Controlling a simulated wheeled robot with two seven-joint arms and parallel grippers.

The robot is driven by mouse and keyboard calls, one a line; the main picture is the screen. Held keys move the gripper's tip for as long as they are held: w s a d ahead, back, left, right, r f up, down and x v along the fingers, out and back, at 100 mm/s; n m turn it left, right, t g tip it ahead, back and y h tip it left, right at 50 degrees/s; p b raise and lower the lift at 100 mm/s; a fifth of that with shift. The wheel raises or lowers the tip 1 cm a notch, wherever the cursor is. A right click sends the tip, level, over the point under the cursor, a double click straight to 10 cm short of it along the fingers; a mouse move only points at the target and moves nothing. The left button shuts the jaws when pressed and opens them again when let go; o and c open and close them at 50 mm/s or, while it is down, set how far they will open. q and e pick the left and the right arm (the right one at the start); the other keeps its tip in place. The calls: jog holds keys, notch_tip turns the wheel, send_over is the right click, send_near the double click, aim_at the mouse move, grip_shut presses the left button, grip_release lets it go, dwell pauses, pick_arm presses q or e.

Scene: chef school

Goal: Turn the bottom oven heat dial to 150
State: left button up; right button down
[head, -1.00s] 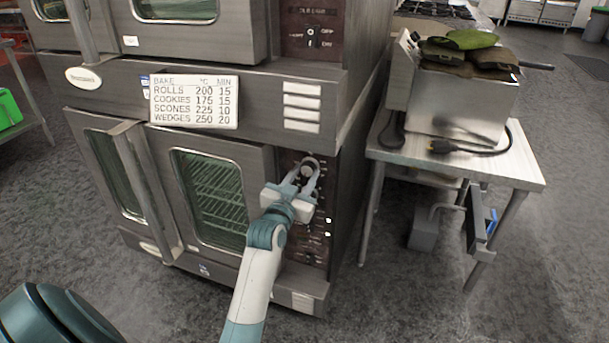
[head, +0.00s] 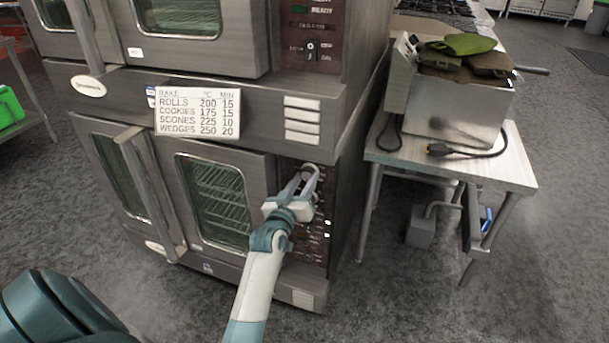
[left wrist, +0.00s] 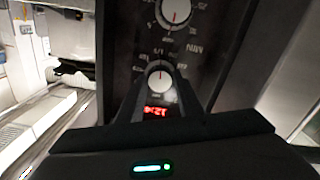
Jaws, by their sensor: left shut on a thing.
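The bottom oven's dark control panel (head: 318,228) is right of its glass door in the head view. My left gripper (head: 309,172) is at the upper part of this panel, its fingers pointing at it. In the left wrist view, a round pale dial (left wrist: 160,78) with a red pointer mark lies between the fingertips, and the gripper is shut on it. A small red lit display (left wrist: 158,111) shows beside this dial; its digits are hard to read. A second dial (left wrist: 174,13) with a red mark is at the top edge. The dial's number is too small to read. My right gripper is not in view.
A bake chart (head: 197,112) on the oven lists rolls 200, cookies 175, scones 225, wedges 250. The upper oven (head: 245,65) overhangs the panel. Floor in front is clear.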

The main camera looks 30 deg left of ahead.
pick_arm(q)
jog(key=shift+r+n+p, duration=0.15)
jog(key=shift+n+p, duration=0.75)
jog(key=shift+n, duration=0.6)
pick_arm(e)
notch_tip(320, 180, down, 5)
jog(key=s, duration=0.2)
pick_arm(q)
jog(key=shift+n+p, duration=0.85)
jog(key=shift+n, duration=0.05)
jog(key=shift+n+p, duration=0.8)
jog(key=shift+n, duration=0.9)
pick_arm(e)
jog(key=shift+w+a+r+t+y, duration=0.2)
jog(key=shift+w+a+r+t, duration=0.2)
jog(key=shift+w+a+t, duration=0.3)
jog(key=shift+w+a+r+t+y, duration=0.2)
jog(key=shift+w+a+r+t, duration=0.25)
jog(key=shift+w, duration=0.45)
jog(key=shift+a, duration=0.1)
pick_arm(q)
jog(key=o, duration=1.1)
jog(key=shift+c, duration=0.2)
jog(key=shift+s+f, duration=0.1)
jog(key=shift+f, duration=0.1)
